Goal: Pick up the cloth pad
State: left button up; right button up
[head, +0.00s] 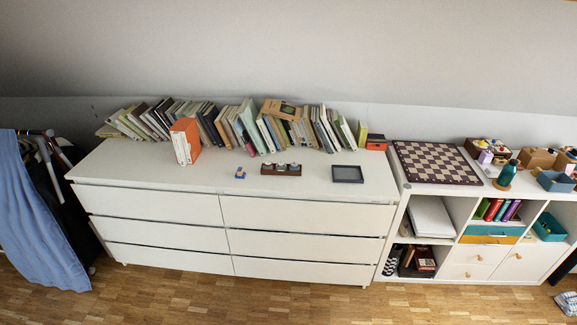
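A crumpled blue-and-white patterned cloth (567,303) lies on the floor at the bottom right corner, cut off by the picture edge. It may be the cloth pad, but I cannot tell for sure. A flat dark grey rectangular piece with a darker rim (347,174) lies on top of the white dresser; its material is unclear. A large blue cloth (40,215) hangs at the far left. Neither of my grippers is in view.
The white dresser (150,205) carries a long row of books, an orange-and-white box (186,141) and small items. A white shelf unit (480,253) at right holds a chessboard (437,162), a bottle and boxes.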

aim_at(240, 174)
jog(key=z, duration=0.65)
jog(key=i+j+z, duration=0.15)
jog(key=j+z, duration=0.15)
jog(key=i+j+z, duration=0.1)
jog(key=j+z, duration=0.5)
jog(key=i+j+z, duration=0.15)
jog(key=j, duration=0.45)
jog(key=j+z, duration=0.15)
jog(key=j, duration=1.85)
